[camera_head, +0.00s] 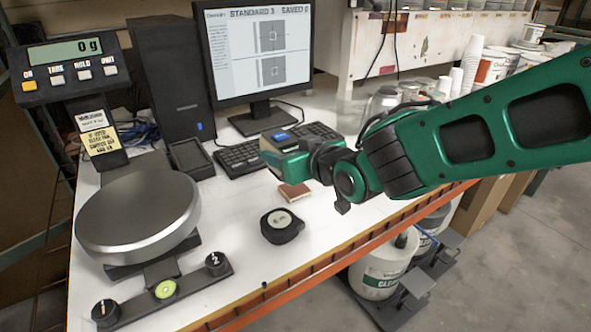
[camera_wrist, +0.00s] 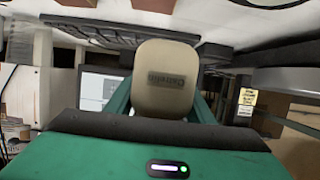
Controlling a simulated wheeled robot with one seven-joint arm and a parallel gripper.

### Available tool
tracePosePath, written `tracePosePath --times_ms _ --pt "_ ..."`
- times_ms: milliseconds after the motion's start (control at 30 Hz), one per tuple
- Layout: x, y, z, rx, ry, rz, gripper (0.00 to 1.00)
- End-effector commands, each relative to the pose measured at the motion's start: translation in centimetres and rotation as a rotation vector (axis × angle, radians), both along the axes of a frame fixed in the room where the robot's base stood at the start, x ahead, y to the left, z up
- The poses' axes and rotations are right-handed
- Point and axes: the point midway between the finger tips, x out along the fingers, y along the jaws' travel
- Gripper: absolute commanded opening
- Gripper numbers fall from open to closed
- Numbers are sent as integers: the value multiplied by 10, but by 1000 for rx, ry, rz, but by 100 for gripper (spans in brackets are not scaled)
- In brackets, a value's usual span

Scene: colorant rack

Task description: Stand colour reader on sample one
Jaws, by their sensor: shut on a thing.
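My gripper (camera_head: 284,152) is above the table in front of the keyboard. It is shut on the colour reader (camera_head: 281,138), whose blue display shows on top in the head view. In the wrist view the reader is a beige, rounded body (camera_wrist: 167,78) with dark lettering between my green fingers. A small reddish-brown sample block (camera_head: 294,191) lies on the white table below and in front of the gripper, apart from the reader. Two brown patches show at the top edge of the wrist view. I cannot tell which sample is one.
A scale with a round metal pan (camera_head: 138,212) stands at left. The keyboard (camera_head: 240,157) and monitor (camera_head: 262,52) are behind. White table surface (camera_head: 225,222) is free between scale and tape.

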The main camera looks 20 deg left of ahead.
Motion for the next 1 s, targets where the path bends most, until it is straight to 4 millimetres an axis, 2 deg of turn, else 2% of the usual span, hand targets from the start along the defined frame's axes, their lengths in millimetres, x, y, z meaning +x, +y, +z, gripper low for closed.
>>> tracePosePath --times_ms 100,200,333,633,1000 --pt "14 -11 -9 2 -2 -3 5" --pt "19 -16 -13 3 -3 -1 5" --pt "21 -18 -18 4 -2 1 5" --pt "21 -18 -53 2 -2 0 5" --pt "21 -19 -56 3 -3 0 5"
